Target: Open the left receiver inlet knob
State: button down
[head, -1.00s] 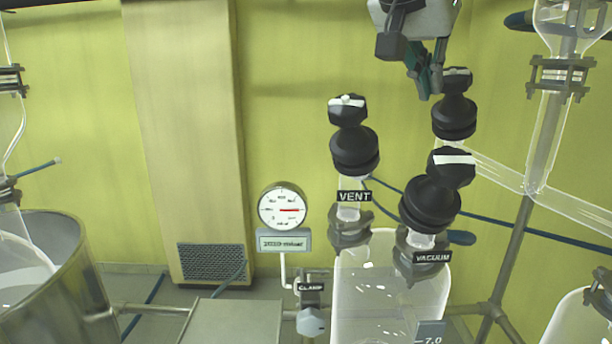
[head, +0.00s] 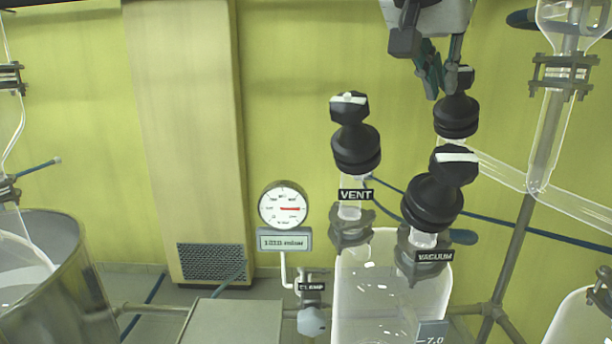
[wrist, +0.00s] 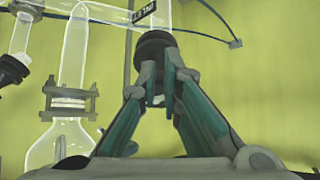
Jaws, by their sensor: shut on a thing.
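The receiver inlet knob (head: 457,112) is black and ribbed, at the upper right of the head view, behind the vacuum knob. My gripper (head: 441,80) reaches down from the top edge, with its fingers at the knob's cap. In the wrist view my gripper (wrist: 158,96) is shut on the cap, one finger on each side. The knob's black body (wrist: 155,42) shows just beyond the fingertips, below a partly readable dark label (wrist: 144,10). The fingers hide most of the cap, so its turn angle cannot be told.
The vent knob (head: 355,145) and vacuum knob (head: 434,200) stand close by on a glass vessel (head: 390,295). A gauge (head: 283,207) is on the left. A clamped glass column (head: 553,130) rises on the right.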

jog(key=shift+s+d+f, duration=0.1)
jog(key=shift+s+d, duration=0.15)
jog(key=shift+d, duration=0.35)
jog(key=shift+s+d+f, duration=0.1)
jog(key=shift+s+d, duration=0.1)
jog(key=shift+d, duration=0.4)
jog(key=shift+s+f, duration=0.1)
jog(key=shift+s+a+f, duration=0.1)
jog(key=shift+s, duration=0.1)
notch_tip(320, 180, up, 6)
jog(key=s+a+p, duration=0.2)
jog(key=p, duration=0.1)
jog(key=shift+s+a+f, duration=0.15)
jog(key=shift+s+f, duration=0.05)
jog(key=shift+f, duration=0.05)
jog(key=shift+f, duration=0.1)
